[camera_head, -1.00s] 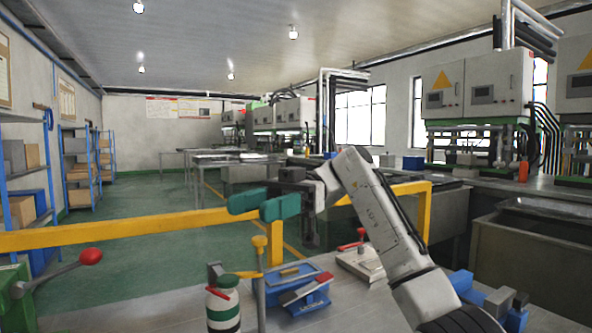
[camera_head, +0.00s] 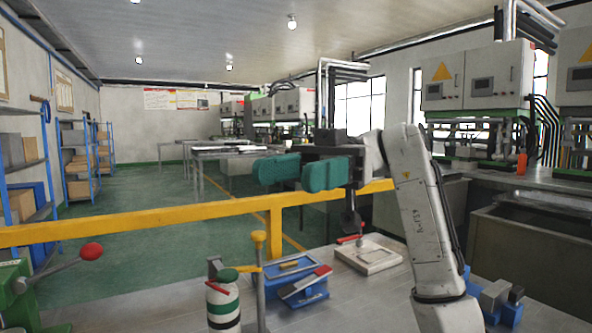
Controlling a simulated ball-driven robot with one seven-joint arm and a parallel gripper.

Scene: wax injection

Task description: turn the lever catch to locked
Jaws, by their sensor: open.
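I cannot tell for sure which piece is the lever catch. A pale square plate (camera_head: 378,262) on the bench has a small lever with a red handle (camera_head: 350,239) at its back left corner. A grey lever with a red ball knob (camera_head: 91,252) slants up from a green device at the far left. A blue fixture with a red-tipped handle (camera_head: 318,272) lies left of the plate. My gripper (camera_head: 300,172), with teal fingers, is open and empty. It appears above the bench items in the picture, apart from them. Whether any lever is locked cannot be told.
A green, white and red cylinder (camera_head: 223,302) and a yellow-topped post (camera_head: 259,270) stand at the bench's front. A yellow rail (camera_head: 130,225) runs behind the bench. Blue-grey blocks (camera_head: 498,298) lie at the right. Bare bench (camera_head: 150,308) shows at the left.

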